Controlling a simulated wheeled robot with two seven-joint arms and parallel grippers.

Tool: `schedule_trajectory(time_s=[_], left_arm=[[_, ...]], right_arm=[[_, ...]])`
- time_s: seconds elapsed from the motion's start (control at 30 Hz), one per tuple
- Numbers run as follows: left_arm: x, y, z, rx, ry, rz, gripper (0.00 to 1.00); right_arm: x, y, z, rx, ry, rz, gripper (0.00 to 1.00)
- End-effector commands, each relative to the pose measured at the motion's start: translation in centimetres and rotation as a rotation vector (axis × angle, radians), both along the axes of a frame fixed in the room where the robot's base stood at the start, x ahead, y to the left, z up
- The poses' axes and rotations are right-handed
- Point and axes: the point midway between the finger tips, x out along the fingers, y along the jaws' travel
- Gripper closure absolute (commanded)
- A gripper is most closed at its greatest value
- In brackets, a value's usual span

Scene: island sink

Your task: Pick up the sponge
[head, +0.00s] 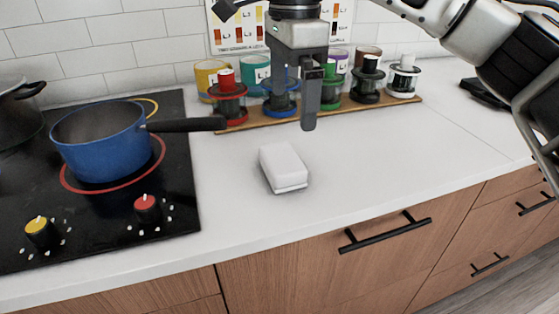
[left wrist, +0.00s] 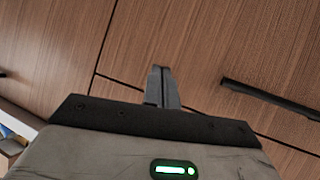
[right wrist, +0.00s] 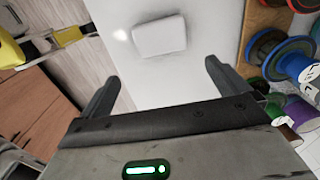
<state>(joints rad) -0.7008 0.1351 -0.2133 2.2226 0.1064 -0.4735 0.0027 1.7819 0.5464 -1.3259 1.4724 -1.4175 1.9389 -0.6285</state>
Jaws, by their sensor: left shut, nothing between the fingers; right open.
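The sponge (head: 284,168) is a white block lying on the white counter, right of the stove. In the right wrist view the sponge (right wrist: 159,37) lies ahead of the open fingers, apart from them. My right gripper (head: 309,105) is above the counter, behind and slightly right of the sponge in the head view; it also shows in the right wrist view (right wrist: 160,82), open and empty. My left gripper (left wrist: 163,75) shows only in the left wrist view, shut and empty in front of wooden cabinet fronts.
A blue pot (head: 101,147) with a black handle (head: 187,125) stands on the black stove (head: 120,215) at left. A wooden board (head: 236,124) with several coloured jars stands at the back near my right gripper. The counter (head: 350,165) right of the sponge is clear.

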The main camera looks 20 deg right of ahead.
Motion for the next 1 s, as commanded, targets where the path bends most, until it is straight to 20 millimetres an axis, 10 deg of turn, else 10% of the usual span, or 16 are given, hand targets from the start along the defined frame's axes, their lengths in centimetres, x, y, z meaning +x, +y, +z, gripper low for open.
schedule_trajectory(time_s=[0.23, 1.0], left_arm=[[-0.4, -0.1, -0.6, 0.001, 0.011, -0.002, 1.0], [-0.2, -0.1, -0.1, -0.001, 0.002, -0.003, 1.0]], right_arm=[[0.0, 0.0, -5.1, 0.001, 0.003, 0.0, 0.0], [0.4, 0.1, -11.7, 0.003, 0.0, 0.001, 0.0]])
